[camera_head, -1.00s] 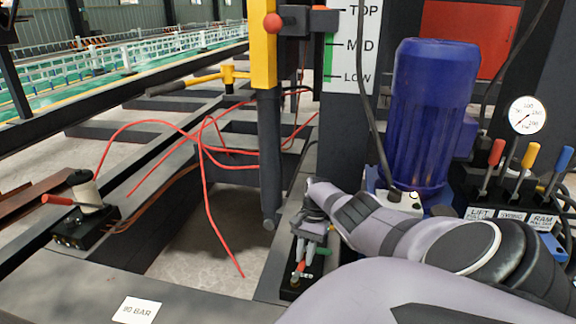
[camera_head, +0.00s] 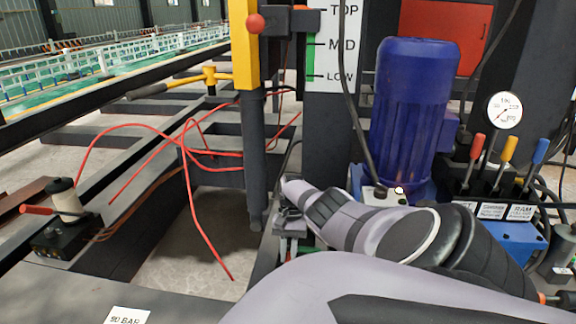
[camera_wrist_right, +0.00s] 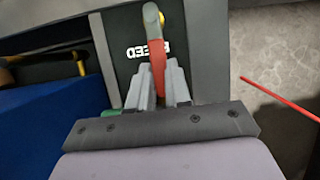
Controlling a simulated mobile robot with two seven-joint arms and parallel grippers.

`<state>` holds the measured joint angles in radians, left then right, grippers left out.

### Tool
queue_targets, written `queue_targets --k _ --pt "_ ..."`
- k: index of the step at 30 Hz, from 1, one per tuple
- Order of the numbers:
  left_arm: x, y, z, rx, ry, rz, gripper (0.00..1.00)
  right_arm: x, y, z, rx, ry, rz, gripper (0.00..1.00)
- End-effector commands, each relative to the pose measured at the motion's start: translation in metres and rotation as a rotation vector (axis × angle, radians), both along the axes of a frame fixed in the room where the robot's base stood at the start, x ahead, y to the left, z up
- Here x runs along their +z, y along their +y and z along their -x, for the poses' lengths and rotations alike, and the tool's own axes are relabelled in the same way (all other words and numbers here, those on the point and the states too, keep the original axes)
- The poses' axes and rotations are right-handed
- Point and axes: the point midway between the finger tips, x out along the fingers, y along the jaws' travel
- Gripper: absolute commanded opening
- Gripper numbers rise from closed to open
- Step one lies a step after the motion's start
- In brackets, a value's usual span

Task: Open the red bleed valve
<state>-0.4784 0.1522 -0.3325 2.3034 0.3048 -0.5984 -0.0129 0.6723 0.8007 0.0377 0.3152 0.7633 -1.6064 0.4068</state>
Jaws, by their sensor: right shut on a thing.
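The red bleed valve handle (camera_wrist_right: 157,62) shows in the right wrist view, upright between the grey fingers of my right gripper (camera_wrist_right: 160,88). The gripper is shut on the handle. Its pale, rounded tip (camera_wrist_right: 151,14) sticks out beyond the fingers. A dark plate behind it carries upside-down white BLEED lettering (camera_wrist_right: 148,51). In the head view my right gripper (camera_head: 288,222) is low beside the frame post, and my own arm hides the valve. My left gripper is not in view.
A blue motor (camera_head: 415,120), a pressure gauge (camera_head: 505,110) and coloured levers (camera_head: 508,150) stand right of the gripper. Loose red hoses (camera_head: 195,165) hang left of the post. A yellow-handled bar (camera_head: 180,83) is behind.

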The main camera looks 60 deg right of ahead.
Motion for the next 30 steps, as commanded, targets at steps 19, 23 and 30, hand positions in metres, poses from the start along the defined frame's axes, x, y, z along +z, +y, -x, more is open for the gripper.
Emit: queue_targets --k 19,23,30 --pt "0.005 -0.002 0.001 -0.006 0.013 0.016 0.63 0.03 -0.011 -0.005 0.001 -0.005 -0.001 0.45" --pt "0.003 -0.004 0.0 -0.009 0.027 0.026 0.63 0.049 -0.019 -0.008 0.002 -0.004 -0.001 0.45" --pt "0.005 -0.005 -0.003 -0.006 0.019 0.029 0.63 0.065 -0.025 -0.009 0.004 -0.001 -0.002 0.45"
